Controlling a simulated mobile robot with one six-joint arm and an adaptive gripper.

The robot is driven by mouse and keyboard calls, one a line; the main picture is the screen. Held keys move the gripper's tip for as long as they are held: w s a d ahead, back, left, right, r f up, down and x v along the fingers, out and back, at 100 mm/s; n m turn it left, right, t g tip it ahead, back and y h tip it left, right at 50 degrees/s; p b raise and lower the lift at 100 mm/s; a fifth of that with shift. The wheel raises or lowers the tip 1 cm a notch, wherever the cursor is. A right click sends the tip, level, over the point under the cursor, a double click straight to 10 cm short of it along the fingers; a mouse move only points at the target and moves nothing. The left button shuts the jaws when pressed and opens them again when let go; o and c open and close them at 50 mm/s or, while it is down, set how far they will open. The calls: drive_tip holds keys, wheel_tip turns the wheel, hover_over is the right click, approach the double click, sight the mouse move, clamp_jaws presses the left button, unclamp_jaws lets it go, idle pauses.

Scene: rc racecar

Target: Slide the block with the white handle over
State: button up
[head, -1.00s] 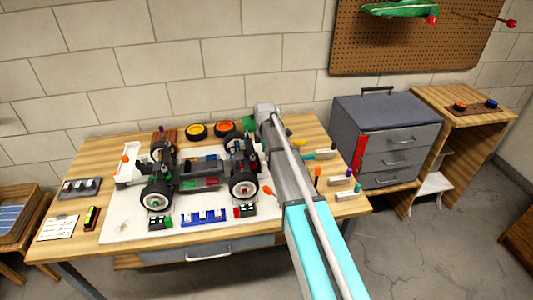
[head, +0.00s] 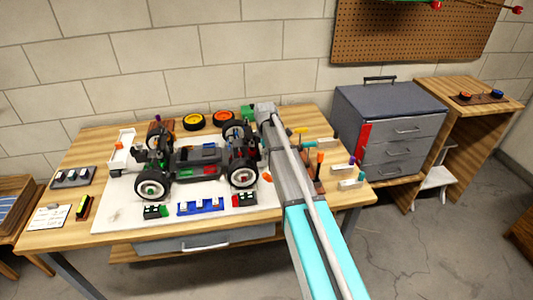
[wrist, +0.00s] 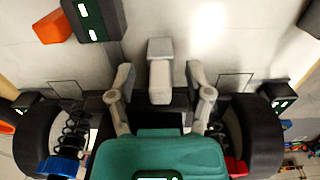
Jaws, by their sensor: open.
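In the wrist view my gripper (wrist: 159,75) is open, with one grey finger on each side of a pale upright handle (wrist: 160,78). A green block (wrist: 160,158) with a dark label lies just below that handle in the picture. I cannot tell whether handle and block are joined, or whether the fingers touch the handle. A dark crossbar and two big black wheels of the RC car (wrist: 265,140) flank them. In the head view the car (head: 195,160) stands on the white mat, and my arm hides the gripper.
The workbench (head: 100,235) holds small blocks, including a blue tray (head: 200,207), and orange-hubbed wheels (head: 194,122) at the back. White blocks with coloured pegs (head: 350,184) stand to the right. A grey drawer cabinet (head: 390,110) is beyond the bench's right end.

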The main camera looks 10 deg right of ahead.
idle(0.3)
clamp_jaws()
drive_tip(key=shift+d, duration=0.1)
idle(0.4)
drive_tip(key=shift+d, duration=4.2)
unclamp_jaws()
